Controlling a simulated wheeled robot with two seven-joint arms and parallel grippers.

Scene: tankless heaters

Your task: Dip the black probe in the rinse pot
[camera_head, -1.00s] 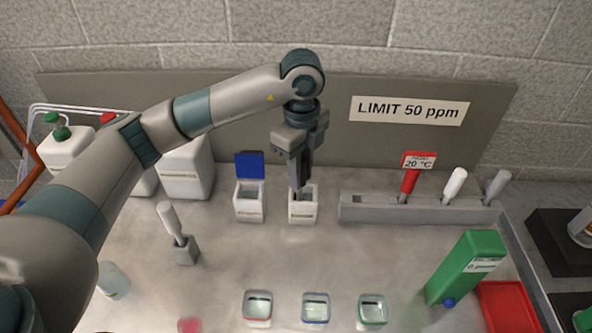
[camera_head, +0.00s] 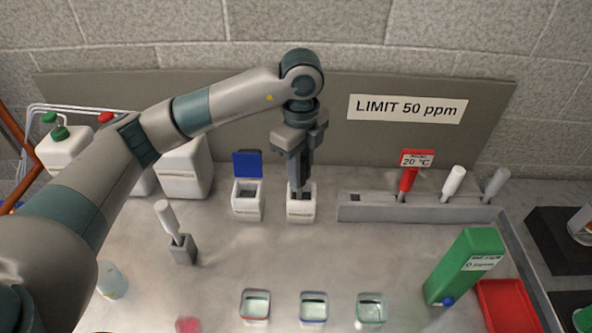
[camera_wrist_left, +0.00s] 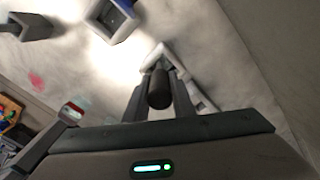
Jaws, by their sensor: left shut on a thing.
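My left gripper (camera_head: 297,184) is upright at the white pot (camera_head: 301,213) without a lid. It is shut on the black probe, whose round dark end (camera_wrist_left: 159,90) shows between the fingers in the left wrist view. In the head view the fingers hide most of the probe. Its lower end is at the pot's opening; I cannot tell how deep it sits. A second white pot (camera_head: 247,210), with a raised blue lid (camera_head: 248,164), stands just left. Neither pot's label is readable, so I cannot tell by name which is the rinse pot. My right gripper is not in view.
A grey rack (camera_head: 420,212) at right holds a red probe (camera_head: 407,181), a white one (camera_head: 453,182) and a grey one (camera_head: 496,184). Three small cups stand in front. The middle counter is clear.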

